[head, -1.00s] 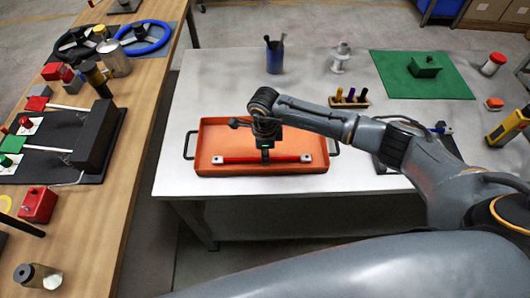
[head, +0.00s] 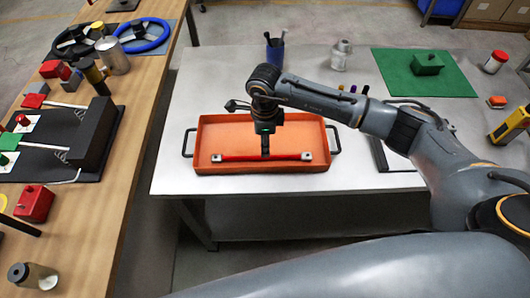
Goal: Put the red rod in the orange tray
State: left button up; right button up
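The red rod (head: 240,158) with pale end blocks lies across the orange tray (head: 215,131), near its front wall. The tray sits on the white table and has dark handles at both ends. My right gripper (head: 265,153) points down over the middle of the rod, inside the tray's outline. Its fingertips are at or very close to the rod. They are small and dark, and I cannot tell whether they grip it. My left gripper is not in view.
A blue cup (head: 274,50) of tools and a metal part (head: 341,54) stand behind the tray. A green mat (head: 423,76) lies at the back right. A wooden bench (head: 140,100) with pedals and steering wheels stands at left. Bare table surrounds the tray's left side.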

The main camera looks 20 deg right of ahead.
notch_tip(320, 180, up, 7)
jog(key=b, duration=0.1)
jog(key=shift+b, duration=0.35)
